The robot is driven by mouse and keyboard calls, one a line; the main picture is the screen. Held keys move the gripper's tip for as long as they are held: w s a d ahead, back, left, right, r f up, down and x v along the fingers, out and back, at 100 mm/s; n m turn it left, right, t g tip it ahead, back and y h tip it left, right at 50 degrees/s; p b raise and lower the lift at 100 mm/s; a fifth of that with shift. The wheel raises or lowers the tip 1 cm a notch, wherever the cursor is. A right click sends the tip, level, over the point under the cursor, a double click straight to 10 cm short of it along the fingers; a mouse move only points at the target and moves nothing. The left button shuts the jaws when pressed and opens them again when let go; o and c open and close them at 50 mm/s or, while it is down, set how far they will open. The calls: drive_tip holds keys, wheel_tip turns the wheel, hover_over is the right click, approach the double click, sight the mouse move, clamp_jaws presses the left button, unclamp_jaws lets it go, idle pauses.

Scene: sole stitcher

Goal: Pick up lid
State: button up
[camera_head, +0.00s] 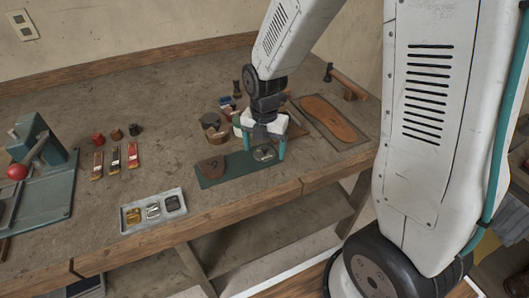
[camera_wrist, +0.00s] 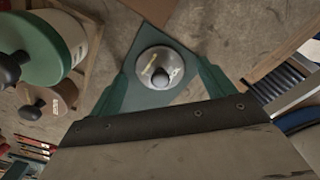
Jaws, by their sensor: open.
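The lid appears to be the round silvery metal disc with a dark knob, seen in the wrist view (camera_wrist: 146,57). It lies on a green mat, and in the head view the same disc (camera_head: 264,154) is at the mat's right part. My gripper (camera_head: 265,148) points down over it with its teal fingers apart. In the wrist view the fingers of my gripper (camera_wrist: 168,75) stand on either side of the disc, with nothing held between them. Whether the fingertips reach down to the mat is unclear.
A brown leather piece (camera_head: 212,168) lies on the mat's left part. A sole (camera_head: 328,118) lies to the right. A metal tray (camera_head: 127,227) is at front left.

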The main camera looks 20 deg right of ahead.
drive_tip(key=c, duration=1.1)
drive_tip(key=shift+r, duration=0.15)
